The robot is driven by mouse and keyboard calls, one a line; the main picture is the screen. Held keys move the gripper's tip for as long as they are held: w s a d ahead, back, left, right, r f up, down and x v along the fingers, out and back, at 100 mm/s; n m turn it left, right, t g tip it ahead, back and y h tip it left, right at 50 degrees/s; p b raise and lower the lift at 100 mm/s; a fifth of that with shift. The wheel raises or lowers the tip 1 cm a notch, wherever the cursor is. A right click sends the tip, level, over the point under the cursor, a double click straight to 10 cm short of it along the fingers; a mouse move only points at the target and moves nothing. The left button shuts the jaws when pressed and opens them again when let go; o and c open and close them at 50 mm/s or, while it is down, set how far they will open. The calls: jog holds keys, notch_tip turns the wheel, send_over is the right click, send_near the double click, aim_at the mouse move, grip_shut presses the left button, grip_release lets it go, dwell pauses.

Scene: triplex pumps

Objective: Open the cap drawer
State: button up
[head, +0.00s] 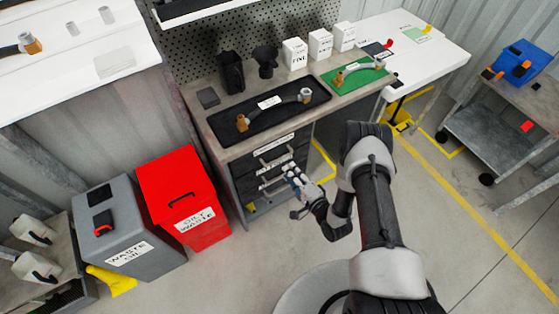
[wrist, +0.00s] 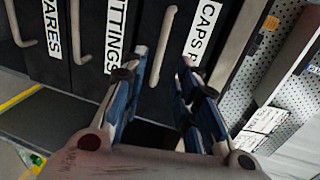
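The cap drawer (wrist: 222,58), labelled "CAPS P…", is the top dark drawer of the bench cabinet. It looks shut. Its pale bar handle (wrist: 160,45) stands left of the label in the wrist view. My gripper (wrist: 167,57) is open, with blue fingers on either side of the handle's line of sight. The handle's lower end shows close beside the left finger. I cannot tell whether the fingertips reach around it. In the head view my gripper (head: 291,173) is in front of the drawer stack, and the cap drawer's label (head: 273,146) shows above it.
Below are the fittings drawer (wrist: 105,60) and the spares drawer (wrist: 40,55), each with a handle. A red waste bin (head: 182,200) and a grey waste oil bin (head: 125,235) stand left of the cabinet. The bench top (head: 208,98) holds trays and containers.

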aim_at(279, 159)
jog(key=b+x, duration=0.2)
jog(key=x, duration=0.7)
jog(key=shift+c, duration=0.4)
grip_shut()
